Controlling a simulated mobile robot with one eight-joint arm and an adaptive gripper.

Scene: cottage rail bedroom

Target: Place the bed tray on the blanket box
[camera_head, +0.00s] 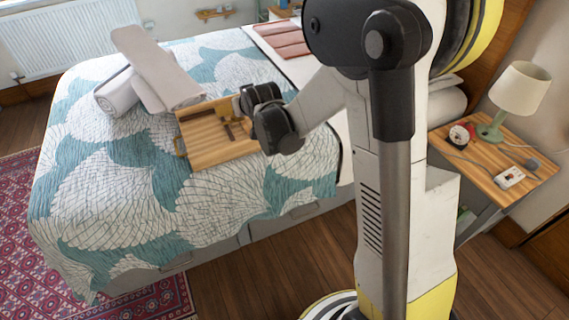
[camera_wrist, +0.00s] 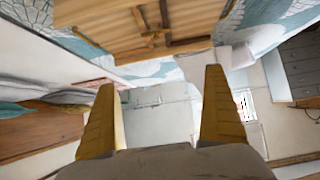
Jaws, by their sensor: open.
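The wooden bed tray (camera_head: 203,147) lies on the patterned bed cover, near the middle of the bed, with small dark brown parts on its top. My gripper (camera_head: 243,110) is at the tray's right side, partly in front of it, and the arm hides that edge. In the wrist view my gripper (camera_wrist: 160,82) shows two yellow fingers spread apart with nothing between them. The tray (camera_wrist: 105,25) is at the top of that view, beyond the fingertips. I cannot tell whether any finger touches it. I cannot make out the blanket box in either view.
A white rolled bundle (camera_head: 118,92) and a pale flat-ended piece (camera_head: 155,70) lie on the bed beyond the tray. A bedside table (camera_head: 480,160) with a lamp (camera_head: 518,88) stands right. A red rug (camera_head: 40,225) covers the floor at left.

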